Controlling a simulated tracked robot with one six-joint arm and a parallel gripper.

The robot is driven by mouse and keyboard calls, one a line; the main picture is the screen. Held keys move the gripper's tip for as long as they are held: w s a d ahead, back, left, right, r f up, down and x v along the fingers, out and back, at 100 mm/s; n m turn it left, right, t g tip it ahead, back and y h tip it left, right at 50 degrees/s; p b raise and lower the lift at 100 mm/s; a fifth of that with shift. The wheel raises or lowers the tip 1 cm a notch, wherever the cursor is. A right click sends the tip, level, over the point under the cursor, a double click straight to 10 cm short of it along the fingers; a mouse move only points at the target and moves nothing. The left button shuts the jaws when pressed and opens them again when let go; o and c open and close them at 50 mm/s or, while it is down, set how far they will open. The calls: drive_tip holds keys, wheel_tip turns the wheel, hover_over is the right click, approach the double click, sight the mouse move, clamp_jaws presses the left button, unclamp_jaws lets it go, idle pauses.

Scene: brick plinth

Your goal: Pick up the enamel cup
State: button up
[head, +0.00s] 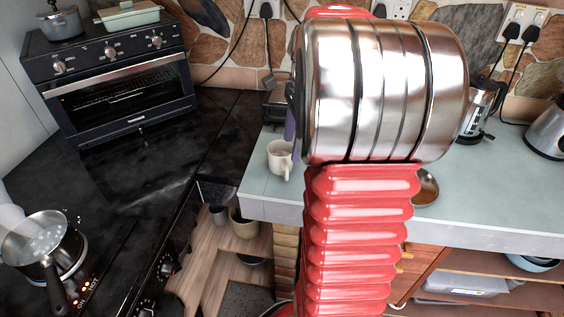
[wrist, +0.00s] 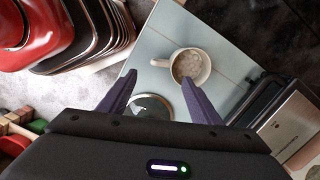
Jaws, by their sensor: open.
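The enamel cup (head: 280,157) is pale, stands upright on the light blue-grey worktop near its left edge, and has a handle. In the wrist view the cup (wrist: 189,66) shows from above, its handle pointing left, its inside mottled grey-brown. My gripper (wrist: 158,77) is open and empty, with two dark purple fingers. The cup lies just beyond the fingertips, nearer the right one, and is not between them. In the head view only a bit of a purple finger shows, above and behind the cup; the rest is hidden by my arm.
A round dark thing with a metal rim (wrist: 150,107) lies between the fingers in the wrist view. A toaster-like appliance (head: 275,103) stands behind the cup. At left are an oven (head: 120,90) and a saucepan (head: 45,245). Open worktop lies right of my arm.

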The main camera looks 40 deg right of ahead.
sight(286, 163)
drive_tip(key=shift+w+a+f, duration=0.1)
drive_tip(key=shift+a+f, duration=0.05)
drive_tip(key=shift+f, duration=1.2)
drive_tip(key=shift+w+a+f, duration=0.1)
drive_tip(key=shift+a+f, duration=0.05)
drive_tip(key=shift+f, duration=1.15)
drive_tip(key=shift+w+a+f, duration=0.15)
drive_tip(key=shift+a+f, duration=0.05)
drive_tip(key=shift+f, duration=0.65)
drive_tip(key=shift+w+a+f, duration=0.1)
drive_tip(key=shift+a+f, duration=0.05)
drive_tip(key=shift+f, duration=0.7)
drive_tip(key=shift+w+a+f, duration=0.15)
drive_tip(key=shift+a+f, duration=0.05)
drive_tip(key=shift+f, duration=0.65)
drive_tip(key=c, duration=1.4)
